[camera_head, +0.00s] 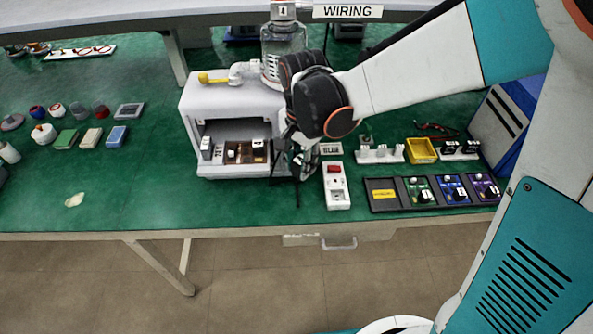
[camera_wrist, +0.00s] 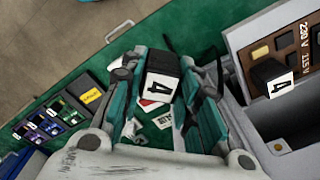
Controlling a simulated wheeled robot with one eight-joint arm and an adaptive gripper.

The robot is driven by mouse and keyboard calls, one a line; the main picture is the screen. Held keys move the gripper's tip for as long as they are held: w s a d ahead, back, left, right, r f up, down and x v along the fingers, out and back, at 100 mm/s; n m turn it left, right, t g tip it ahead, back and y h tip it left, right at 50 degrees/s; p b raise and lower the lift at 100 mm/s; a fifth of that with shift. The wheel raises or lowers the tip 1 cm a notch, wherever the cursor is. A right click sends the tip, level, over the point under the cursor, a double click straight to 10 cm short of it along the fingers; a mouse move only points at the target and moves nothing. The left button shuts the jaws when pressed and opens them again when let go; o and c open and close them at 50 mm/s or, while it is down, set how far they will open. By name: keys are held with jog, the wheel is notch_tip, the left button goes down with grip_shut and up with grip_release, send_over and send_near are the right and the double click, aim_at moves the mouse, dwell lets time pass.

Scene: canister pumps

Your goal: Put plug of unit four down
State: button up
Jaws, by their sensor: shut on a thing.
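My gripper (camera_head: 302,165) is over the green bench, just right of the white pump unit (camera_head: 222,105). It is shut on a black plug with a white label marked 4 (camera_wrist: 162,86), which sits between the two fingers in the wrist view. The fingers largely hide this plug in the head view. Two white racks stand to the right: a left one (camera_head: 380,154) and a right one (camera_head: 459,153), which carries black plugs.
A white power strip with a red switch (camera_head: 337,186) lies just right of my gripper. A black tray (camera_head: 381,207) with coloured modules and a yellow bin (camera_head: 421,151) are further right. A blue case (camera_head: 508,115) stands at the right end. The bench left of the unit is partly clear.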

notch_tip(320, 180, down, 18)
jog(key=b, duration=0.5)
jog(key=shift+w+b, duration=0.1)
jog(key=shift+b, duration=0.25)
jog(key=shift+f, duration=0.1)
jog(key=o, duration=1)
jog(key=shift+o, duration=0.2)
notch_tip(320, 180, up, 12)
jog(key=p, duration=0.4)
jog(key=shift+r, duration=0.2)
